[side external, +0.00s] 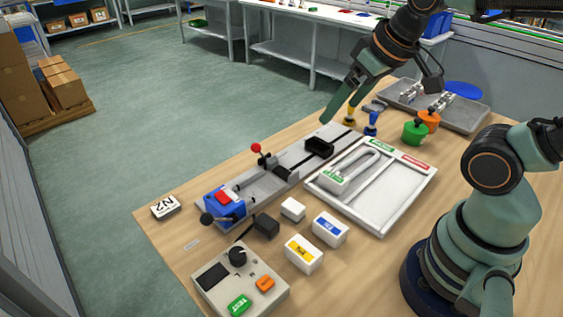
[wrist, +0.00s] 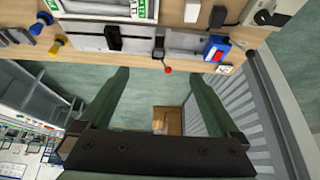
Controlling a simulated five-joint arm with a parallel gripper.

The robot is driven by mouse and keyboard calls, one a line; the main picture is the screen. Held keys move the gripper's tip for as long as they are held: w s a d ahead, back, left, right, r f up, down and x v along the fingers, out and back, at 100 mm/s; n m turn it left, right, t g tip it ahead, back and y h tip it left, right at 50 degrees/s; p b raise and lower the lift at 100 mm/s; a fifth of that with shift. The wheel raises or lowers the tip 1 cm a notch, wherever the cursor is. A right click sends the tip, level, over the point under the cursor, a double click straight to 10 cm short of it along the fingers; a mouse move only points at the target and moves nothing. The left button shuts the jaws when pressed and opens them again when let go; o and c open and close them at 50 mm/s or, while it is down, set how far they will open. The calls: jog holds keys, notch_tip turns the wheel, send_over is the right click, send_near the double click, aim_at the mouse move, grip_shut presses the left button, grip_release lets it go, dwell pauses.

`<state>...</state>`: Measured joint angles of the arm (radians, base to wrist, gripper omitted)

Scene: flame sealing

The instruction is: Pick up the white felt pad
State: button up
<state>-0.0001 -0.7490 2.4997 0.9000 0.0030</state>
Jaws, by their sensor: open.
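A small plain white block (side external: 293,209), which looks like the white felt pad, lies on the wooden table (side external: 185,245) between a black block and the white boxes. It also shows near the top edge of the wrist view (wrist: 192,11). My gripper (side external: 340,108) is open and empty, raised near the far end of the grey rail fixture, well away from the pad.
The grey rail fixture (side external: 245,190) carries a red-knobbed lever and a blue block. A white divided tray (side external: 385,205) lies right of it. White boxes with blue (side external: 330,228) and yellow (side external: 304,254) labels, a black block (side external: 266,226) and a control box (side external: 215,275) surround the pad.

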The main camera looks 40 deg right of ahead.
jog(key=m, duration=0.1)
jog(key=m+g, duration=0.6)
jog(key=m, duration=1)
send_over(293, 205)
jog(key=s, duration=0.1)
notch_tip(293, 205, down, 13)
notch_tip(293, 205, down, 6)
jog(key=shift+d+f, duration=0.1)
jog(key=shift+w+f, duration=0.25)
jog(key=shift+f, duration=1.15)
jog(key=shift+w+f, duration=0.2)
jog(key=shift+f, duration=1.15)
jog(key=c, duration=1.4)
jog(key=shift+c, duration=0.2)
jog(key=shift+r, duration=0.1)
